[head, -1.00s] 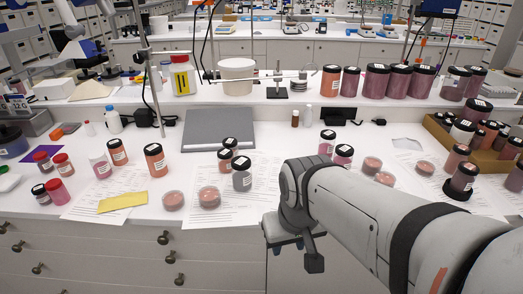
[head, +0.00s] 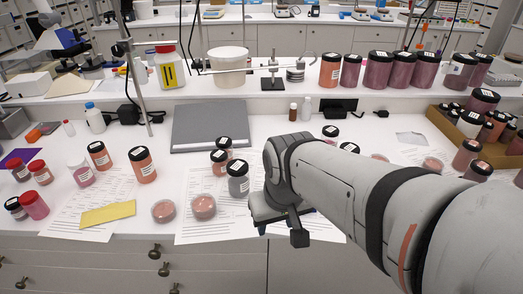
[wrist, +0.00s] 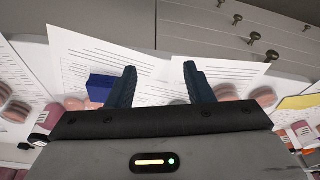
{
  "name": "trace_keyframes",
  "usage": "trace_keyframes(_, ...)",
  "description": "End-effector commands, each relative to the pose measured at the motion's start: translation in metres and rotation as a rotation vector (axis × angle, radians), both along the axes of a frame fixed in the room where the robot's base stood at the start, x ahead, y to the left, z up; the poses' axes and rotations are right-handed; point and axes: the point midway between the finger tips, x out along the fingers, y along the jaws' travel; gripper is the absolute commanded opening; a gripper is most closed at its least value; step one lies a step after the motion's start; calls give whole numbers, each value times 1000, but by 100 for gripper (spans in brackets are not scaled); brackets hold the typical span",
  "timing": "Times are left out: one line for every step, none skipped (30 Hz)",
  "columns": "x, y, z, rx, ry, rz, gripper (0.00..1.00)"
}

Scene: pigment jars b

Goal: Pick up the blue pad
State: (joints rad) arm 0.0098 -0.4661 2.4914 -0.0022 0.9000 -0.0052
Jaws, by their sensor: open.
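The blue pad (wrist: 100,87) shows in the wrist view as a small dark blue block on a printed white sheet, left of my gripper's fingers. It is close to the left finger but appears outside the gap between the fingers. I cannot pick it out in the head view, where my arm covers that area. My gripper (wrist: 160,68) is open and empty, with both dark fingers over white paper.
A yellow pad (head: 108,213) lies on papers at left, and a purple sheet (head: 17,157) lies farther left. A grey jar (head: 238,178) and a pink dish (head: 204,207) stand close left of my gripper. A grey folder (head: 210,127) lies behind.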

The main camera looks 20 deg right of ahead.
Motion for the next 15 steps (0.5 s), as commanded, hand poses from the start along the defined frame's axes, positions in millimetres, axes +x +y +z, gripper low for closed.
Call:
trace_keyframes(6, -4, 3, 0, 9, -12, 51)
trace_keyframes(11, -7, 4, 0, 18, -22, 54)
trace_keyframes(18, -8, 6, 0, 29, -31, 57)
trace_keyframes(25, -12, 7, 0, 40, -44, 59)
trace_keyframes(33, -17, 8, 0, 52, -59, 62)
trace_keyframes(43, -26, 9, 1, 69, -80, 65)
trace_keyframes(51, -33, 9, 2, 83, -97, 67)
trace_keyframes(59, -40, 9, 4, 97, -114, 70)
trace_keyframes(70, -51, 8, 7, 114, -137, 73)
trace_keyframes(77, -59, 7, 9, 125, -153, 76)
trace_keyframes(84, -67, 6, 11, 138, -168, 78)
trace_keyframes(92, -77, 3, 14, 152, -187, 81)
trace_keyframes(98, -85, 2, 17, 162, -201, 84)
trace_keyframes(103, -92, -1, 20, 171, -212, 86)
trace_keyframes(109, -100, -3, 23, 183, -227, 90)
